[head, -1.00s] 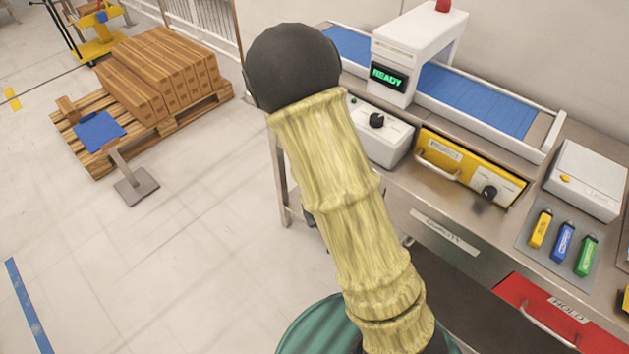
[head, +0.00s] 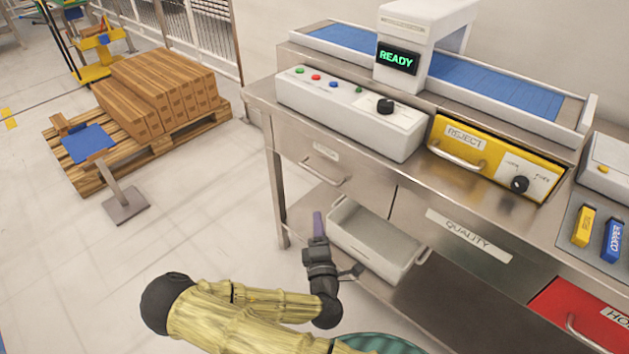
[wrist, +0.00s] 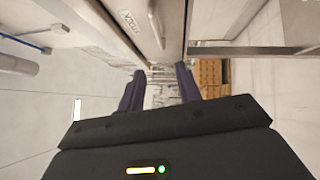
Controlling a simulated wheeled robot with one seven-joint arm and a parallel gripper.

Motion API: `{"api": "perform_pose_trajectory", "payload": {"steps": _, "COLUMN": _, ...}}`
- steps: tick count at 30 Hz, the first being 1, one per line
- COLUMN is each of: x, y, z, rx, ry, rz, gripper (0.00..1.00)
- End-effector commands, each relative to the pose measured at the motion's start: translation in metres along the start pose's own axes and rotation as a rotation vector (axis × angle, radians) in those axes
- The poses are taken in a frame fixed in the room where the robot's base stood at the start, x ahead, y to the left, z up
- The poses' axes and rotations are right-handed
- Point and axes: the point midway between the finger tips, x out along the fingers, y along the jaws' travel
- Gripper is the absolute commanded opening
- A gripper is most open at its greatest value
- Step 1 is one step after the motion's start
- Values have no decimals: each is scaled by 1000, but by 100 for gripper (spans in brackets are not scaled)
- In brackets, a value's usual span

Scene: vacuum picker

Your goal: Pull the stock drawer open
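The stock drawer (head: 312,158) is the steel front at the left end of the bench, with a small label and a bar handle (head: 323,172). It looks flush with the bench, so shut. In the wrist view the drawer front (wrist: 118,8) is at the top, with its label sideways and the handle (wrist: 157,30) just right of it. My gripper (head: 318,222) is below and in front of the handle, apart from it. In the wrist view my gripper (wrist: 160,75) has its two purple fingers spread with nothing between them.
A grey open bin (head: 375,245) sits on the lower shelf beside my gripper. A yellow reject drawer (head: 490,157), a quality panel (head: 465,235) and a red hold drawer (head: 575,315) lie to the right. The floor left of the bench is clear up to a blue-topped stand (head: 123,200).

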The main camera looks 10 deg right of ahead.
Motion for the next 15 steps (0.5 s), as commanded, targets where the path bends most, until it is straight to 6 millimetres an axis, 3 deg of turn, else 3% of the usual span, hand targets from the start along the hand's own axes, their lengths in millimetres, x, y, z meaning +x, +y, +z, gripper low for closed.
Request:
{"api": "perform_pose_trajectory", "payload": {"steps": 10, "x": 2, "y": 1, "z": 0, "rx": 2, "ry": 1, "rz": 1, "gripper": 34}}
{"api": "perform_pose_trajectory", "payload": {"steps": 15, "x": 15, "y": 1, "z": 0, "rx": 5, "ry": -1, "rz": 2, "gripper": 34}}
